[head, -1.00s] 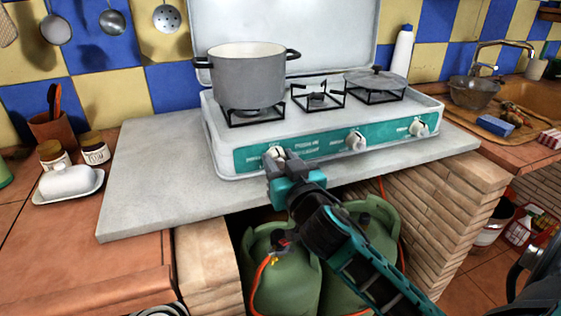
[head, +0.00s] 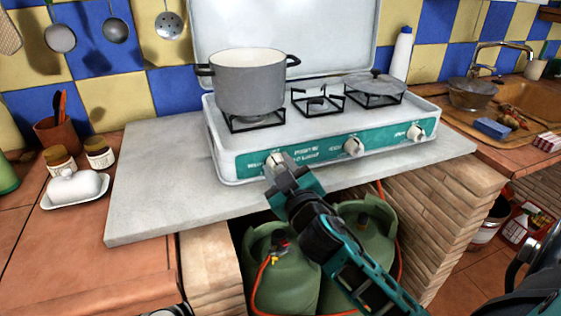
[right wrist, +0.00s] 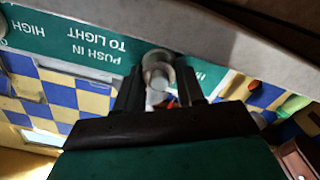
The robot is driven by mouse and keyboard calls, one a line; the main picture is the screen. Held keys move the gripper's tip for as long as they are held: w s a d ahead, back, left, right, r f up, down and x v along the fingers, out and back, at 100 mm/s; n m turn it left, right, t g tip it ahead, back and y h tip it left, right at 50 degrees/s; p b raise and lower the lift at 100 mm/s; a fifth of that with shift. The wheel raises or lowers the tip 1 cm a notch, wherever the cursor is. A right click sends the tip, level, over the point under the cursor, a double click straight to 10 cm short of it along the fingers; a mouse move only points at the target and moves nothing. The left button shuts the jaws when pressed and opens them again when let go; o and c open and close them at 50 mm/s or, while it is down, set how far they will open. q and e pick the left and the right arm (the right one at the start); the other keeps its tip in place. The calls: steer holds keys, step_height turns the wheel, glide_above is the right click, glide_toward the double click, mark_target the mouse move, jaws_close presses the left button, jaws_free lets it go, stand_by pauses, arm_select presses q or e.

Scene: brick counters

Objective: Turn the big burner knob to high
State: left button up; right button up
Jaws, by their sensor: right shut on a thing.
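The big burner knob (head: 274,159) is a pale knob at the left end of the stove's teal front panel (head: 320,152), below the burner that carries the pot. My right gripper (head: 277,172) is shut on it, one finger on each side. In the right wrist view the knob (right wrist: 158,72) sits between the two fingertips (right wrist: 158,88), beside the words "PUSH IN TO LIGHT" and "HIGH". The fingers partly cover the knob in the head view, and I cannot read where it points. My left gripper is not in view.
Two more knobs (head: 353,147) (head: 416,132) are on the panel to the right. A grey pot (head: 249,85) stands on the left burner and a lidded pan (head: 376,84) on the right one. Green gas bottles (head: 290,282) stand below the counter. The grey slab (head: 165,185) left of the stove is clear.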

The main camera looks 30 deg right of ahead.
steer(key=n+p, duration=0.2)
steer(key=n, duration=0.2)
steer(key=shift+r+n, duration=0.1)
steer(key=shift+n, duration=0.3)
steer(key=n+p, duration=0.1)
steer(key=n, duration=0.2)
steer(key=shift+n, duration=0.3)
steer(key=shift+a+n+p, duration=0.1)
steer(key=shift+n+p, duration=0.5)
steer(key=shift+n, duration=0.4)
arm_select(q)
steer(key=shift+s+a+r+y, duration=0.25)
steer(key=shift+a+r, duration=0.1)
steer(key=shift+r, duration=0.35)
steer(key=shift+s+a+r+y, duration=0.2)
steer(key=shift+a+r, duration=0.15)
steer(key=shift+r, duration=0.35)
arm_select(e)
steer(key=shift+n, duration=0.8)
steer(key=shift+f, duration=0.2)
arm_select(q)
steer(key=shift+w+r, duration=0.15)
arm_select(e)
steer(key=o, duration=1)
steer(key=shift+o, duration=0.2)
